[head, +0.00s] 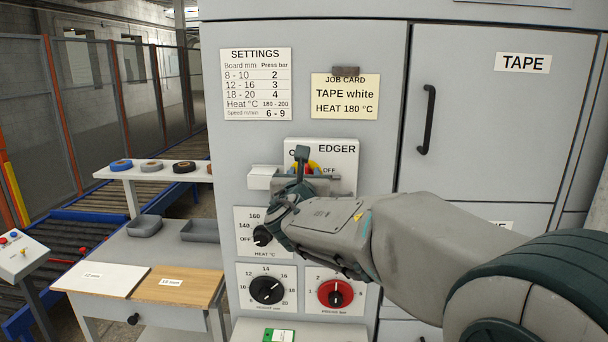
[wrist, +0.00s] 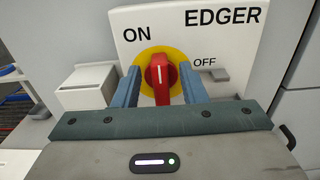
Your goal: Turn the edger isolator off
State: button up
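The edger isolator is a red knob (wrist: 160,72) on a yellow disc (wrist: 146,58), set on a white plate (head: 345,158) marked EDGER. ON stands at its upper left and OFF at its right. In the wrist view the knob's bar stands about upright, between the two labels. My gripper (wrist: 161,86) is open, with one blue finger on each side of the knob. Whether the fingers touch it I cannot tell. In the head view my gripper (head: 302,168) covers most of the knob; some yellow and red shows behind it.
A grey tab (wrist: 215,75) sticks out below OFF, close to my right finger. A white box (wrist: 86,88) juts out at the left. Below are the heat dial (head: 262,236), a black dial (head: 267,290) and a red dial (head: 335,293).

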grip_shut()
jog(key=shift+f+b, duration=0.15)
jog(key=shift+b, duration=0.4)
jog(key=shift+d+f+m+b, duration=0.25)
jog(key=shift+m+b, duration=2.75)
jog(key=shift+b, duration=0.6)
jog(key=shift+d+f+m+b, duration=0.2)
jog(key=shift+d+m+b, duration=0.05)
jog(key=shift+m+b, duration=3.1)
jog(key=shift+d+f+m+b, duration=0.25)
jog(key=shift+m+b, duration=2.4)
jog(key=shift+b, duration=1.25)
